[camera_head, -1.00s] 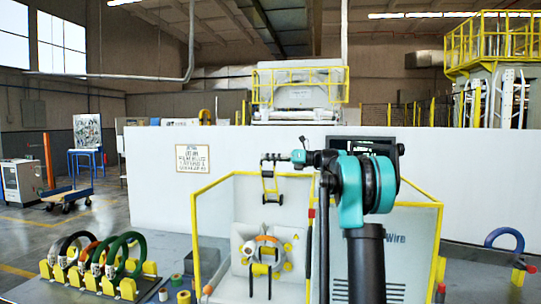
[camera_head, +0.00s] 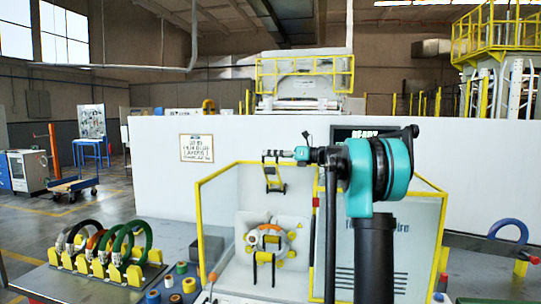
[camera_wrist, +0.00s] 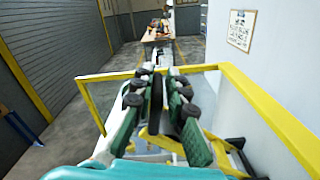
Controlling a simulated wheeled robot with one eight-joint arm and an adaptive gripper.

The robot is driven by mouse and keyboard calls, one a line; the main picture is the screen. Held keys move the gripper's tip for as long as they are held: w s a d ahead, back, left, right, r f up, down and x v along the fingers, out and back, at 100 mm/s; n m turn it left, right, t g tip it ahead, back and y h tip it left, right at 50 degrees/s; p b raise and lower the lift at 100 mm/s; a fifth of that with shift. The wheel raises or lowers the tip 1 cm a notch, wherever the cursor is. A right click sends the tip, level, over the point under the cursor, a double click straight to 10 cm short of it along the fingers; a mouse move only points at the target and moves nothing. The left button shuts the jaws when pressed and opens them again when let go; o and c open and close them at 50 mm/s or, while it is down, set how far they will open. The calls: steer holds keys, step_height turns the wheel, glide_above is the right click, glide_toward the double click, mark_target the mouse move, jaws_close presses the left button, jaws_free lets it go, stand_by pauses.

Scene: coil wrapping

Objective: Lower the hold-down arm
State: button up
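Yellow and black parts also show below my fingers in the wrist view. The coil (camera_head: 267,240), with orange wrapping, sits below it on the pale machine plate among yellow pegs. My gripper (camera_head: 276,155) is just above the hold-down arm in the picture; contact cannot be made out.
A yellow-edged guard (camera_head: 245,171) surrounds the machine's work space. A rack (camera_head: 105,268) with several coloured coils is at the left, with tape rolls (camera_head: 171,284) beside it. A blue coil (camera_head: 508,229) is at the right. A display (camera_head: 366,134) reads READY.

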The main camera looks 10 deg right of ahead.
steer(key=shift+o, duration=1.4)
steer(key=v, duration=1.2)
